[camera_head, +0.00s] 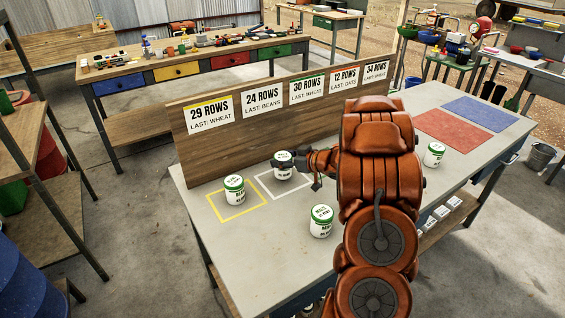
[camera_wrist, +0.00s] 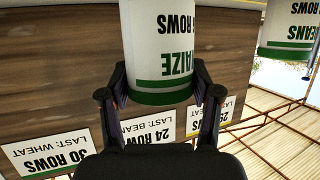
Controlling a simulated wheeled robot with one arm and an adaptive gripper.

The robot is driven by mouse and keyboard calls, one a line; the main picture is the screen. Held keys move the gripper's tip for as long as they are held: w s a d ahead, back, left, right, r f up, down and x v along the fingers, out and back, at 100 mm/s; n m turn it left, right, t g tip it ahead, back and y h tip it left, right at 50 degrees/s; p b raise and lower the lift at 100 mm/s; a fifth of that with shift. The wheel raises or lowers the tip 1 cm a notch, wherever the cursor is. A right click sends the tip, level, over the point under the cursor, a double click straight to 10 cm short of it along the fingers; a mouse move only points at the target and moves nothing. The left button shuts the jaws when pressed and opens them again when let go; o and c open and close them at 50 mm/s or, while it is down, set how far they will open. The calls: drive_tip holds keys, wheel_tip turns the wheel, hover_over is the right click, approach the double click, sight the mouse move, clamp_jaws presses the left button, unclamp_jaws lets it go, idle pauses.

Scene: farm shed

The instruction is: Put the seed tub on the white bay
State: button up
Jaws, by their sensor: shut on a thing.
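My gripper (camera_head: 303,160) is shut on a white seed tub (camera_head: 283,169) with a green band. In the wrist view my gripper (camera_wrist: 160,92) clasps the tub (camera_wrist: 160,45) from both sides; its label shows MAIZE and ROWS. In the head view the tub is upright over the white-outlined bay (camera_head: 272,198); I cannot tell whether its base touches the table. Another tub (camera_head: 234,190) stands in the yellow-outlined bay (camera_head: 237,217) to the left. A third tub (camera_head: 321,222) stands unboxed nearer the front. One more tub (camera_head: 434,154) stands right of my arm.
A wooden board (camera_head: 230,150) with row signs stands along the table's back edge, close behind the bays. Red (camera_head: 454,137) and blue (camera_head: 481,112) mats lie at the far right. My arm hides the table's middle. Bare table (camera_head: 270,240) lies in front of the bays.

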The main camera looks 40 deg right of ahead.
drive_tip(key=shift+f, duration=0.9)
drive_tip(key=shift+f, duration=0.1)
drive_tip(key=o, duration=1.2)
drive_tip(key=shift+o, duration=0.2)
